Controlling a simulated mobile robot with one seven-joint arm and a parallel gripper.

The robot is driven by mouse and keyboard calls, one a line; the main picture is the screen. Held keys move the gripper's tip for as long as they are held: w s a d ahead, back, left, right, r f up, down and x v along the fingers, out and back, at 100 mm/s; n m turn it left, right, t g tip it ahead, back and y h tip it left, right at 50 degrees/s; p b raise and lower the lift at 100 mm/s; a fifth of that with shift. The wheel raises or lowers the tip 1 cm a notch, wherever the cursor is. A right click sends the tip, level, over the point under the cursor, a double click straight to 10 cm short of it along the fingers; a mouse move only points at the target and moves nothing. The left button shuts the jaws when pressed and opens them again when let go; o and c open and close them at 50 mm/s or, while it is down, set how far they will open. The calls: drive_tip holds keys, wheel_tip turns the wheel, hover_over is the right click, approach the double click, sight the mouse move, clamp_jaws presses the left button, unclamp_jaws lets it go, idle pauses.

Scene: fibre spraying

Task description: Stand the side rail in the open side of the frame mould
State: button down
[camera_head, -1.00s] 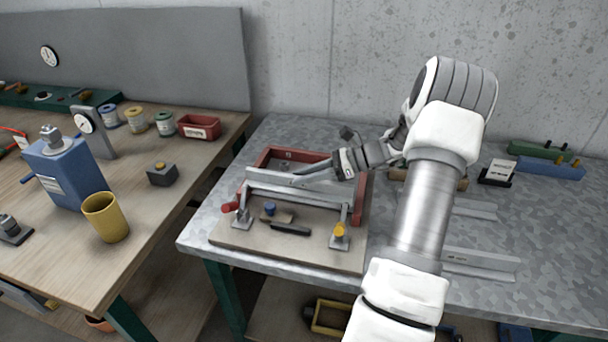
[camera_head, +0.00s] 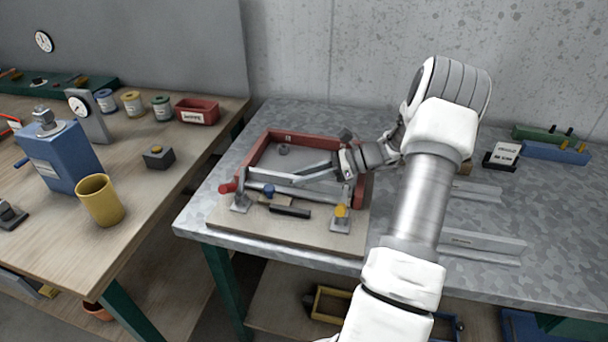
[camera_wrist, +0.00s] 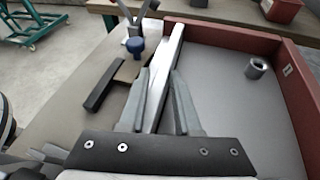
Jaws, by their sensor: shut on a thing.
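The frame mould (camera_head: 312,138) has red walls around a grey floor and sits on a tan board on the metal table. Its open side faces the front in the head view. In the wrist view its red wall (camera_wrist: 230,36) runs right of my gripper. My gripper (camera_wrist: 160,75) is shut on the side rail (camera_wrist: 176,42), a long pale metal bar. The rail (camera_head: 270,177) lies along the open side; its far end is close to the red wall's end. I cannot tell whether it touches the board or the walls. My fingers hide part of it.
Clamps with a red knob (camera_head: 228,187), a blue knob (camera_head: 268,189) and a yellow knob (camera_head: 341,210) stand along the front of the board. A dark bar (camera_head: 290,212) lies between them. Metal strips (camera_head: 485,241) lie right of my arm.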

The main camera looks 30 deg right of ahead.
idle(0.3)
drive_tip(key=c, duration=0.5)
unclamp_jaws()
drive_tip(key=shift+c, duration=0.2)
drive_tip(key=shift+f, duration=0.1)
drive_tip(key=p+v, duration=0.7)
drive_tip(key=v, duration=2.7)
drive_tip(key=shift+w+r, duration=0.15)
drive_tip(key=shift+r, duration=0.15)
drive_tip(key=shift+d, duration=0.1)
